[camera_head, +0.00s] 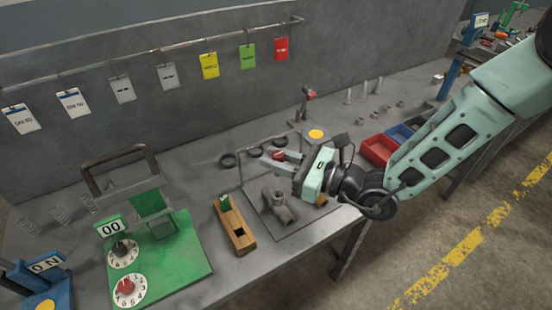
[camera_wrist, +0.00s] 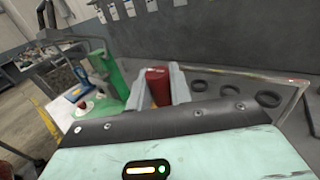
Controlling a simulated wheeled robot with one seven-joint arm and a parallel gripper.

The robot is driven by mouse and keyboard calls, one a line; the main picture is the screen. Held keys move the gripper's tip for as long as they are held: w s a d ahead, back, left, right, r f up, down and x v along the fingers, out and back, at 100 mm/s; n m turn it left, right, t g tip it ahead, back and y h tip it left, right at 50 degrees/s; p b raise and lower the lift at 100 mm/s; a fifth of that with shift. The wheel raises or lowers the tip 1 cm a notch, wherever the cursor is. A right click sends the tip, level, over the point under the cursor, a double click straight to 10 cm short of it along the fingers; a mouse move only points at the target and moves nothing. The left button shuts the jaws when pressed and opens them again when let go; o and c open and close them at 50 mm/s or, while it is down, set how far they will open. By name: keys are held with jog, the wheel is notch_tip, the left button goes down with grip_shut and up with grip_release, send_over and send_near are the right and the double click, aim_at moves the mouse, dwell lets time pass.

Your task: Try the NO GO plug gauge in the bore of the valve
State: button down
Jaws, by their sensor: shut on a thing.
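My gripper (camera_head: 283,160) is shut on a red cylinder, which looks like the NO GO plug gauge (camera_wrist: 158,84). The gauge shows between the fingers in the wrist view, and its red end (camera_head: 278,155) shows in the head view. The grey valve (camera_head: 277,204) stands on a grey plate (camera_head: 305,225), below and left of my gripper in the head view. The gauge is apart from the valve. I cannot make out the bore clearly. A wooden block (camera_head: 236,226) left of the valve holds a green-topped piece (camera_head: 224,202) and has an empty dark slot.
A green board with dials (camera_head: 160,265) is at left. A red bin (camera_head: 380,150) and blue bin (camera_head: 399,133) sit right. Coloured tags hang from a wall rail (camera_head: 150,51).

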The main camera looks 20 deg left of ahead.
jog(key=shift+f+b, duration=2)
jog(key=shift+f, duration=1)
jog(key=shift+p, duration=0.35)
jog(key=shift+f+b, duration=0.45)
jog(key=shift+f, duration=0.35)
jog(key=shift+r+p, duration=2.2)
jog(key=shift+r, duration=0.5)
jog(key=shift+s, duration=0.1)
